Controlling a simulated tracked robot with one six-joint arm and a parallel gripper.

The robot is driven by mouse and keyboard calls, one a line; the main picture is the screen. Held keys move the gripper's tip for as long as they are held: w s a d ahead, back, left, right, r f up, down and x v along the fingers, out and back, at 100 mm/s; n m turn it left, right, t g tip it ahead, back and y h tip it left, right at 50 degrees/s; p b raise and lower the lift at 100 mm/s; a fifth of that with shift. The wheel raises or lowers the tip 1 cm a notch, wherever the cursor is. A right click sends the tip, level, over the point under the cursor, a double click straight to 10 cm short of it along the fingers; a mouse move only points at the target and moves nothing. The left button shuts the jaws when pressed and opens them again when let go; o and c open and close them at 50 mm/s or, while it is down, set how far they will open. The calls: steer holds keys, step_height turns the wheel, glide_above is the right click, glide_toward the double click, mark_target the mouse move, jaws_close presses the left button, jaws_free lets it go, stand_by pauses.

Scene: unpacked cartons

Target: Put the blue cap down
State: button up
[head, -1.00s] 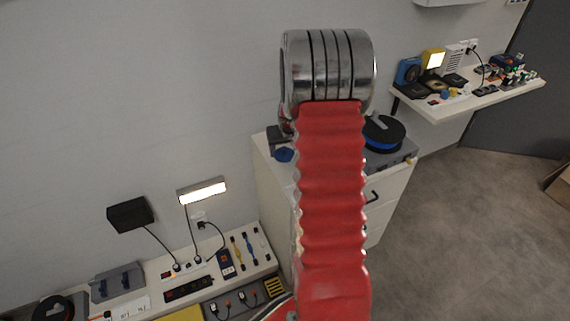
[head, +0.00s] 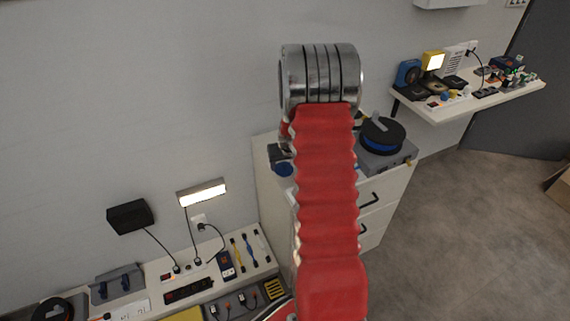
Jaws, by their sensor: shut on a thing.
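The blue cap (head: 283,170) shows as a small blue patch just left of my red arm, over the top of the white cabinet (head: 264,150). My gripper (head: 281,157) is the dark shape just above it, partly hidden behind my arm. It is shut on the blue cap. The fingertips are too small and covered to make out. I cannot tell whether the cap touches the cabinet top or is held above it.
A black and blue spool (head: 382,137) sits on a grey box (head: 388,160) at the cabinet's right. A cluttered workbench (head: 262,262) with a lit lamp (head: 202,192) above lies lower left. A loaded wall shelf (head: 440,113) is upper right. Open floor lies right.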

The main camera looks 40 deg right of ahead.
steer(key=o, duration=1)
steer(key=v, duration=1.2)
stand_by(0.5)
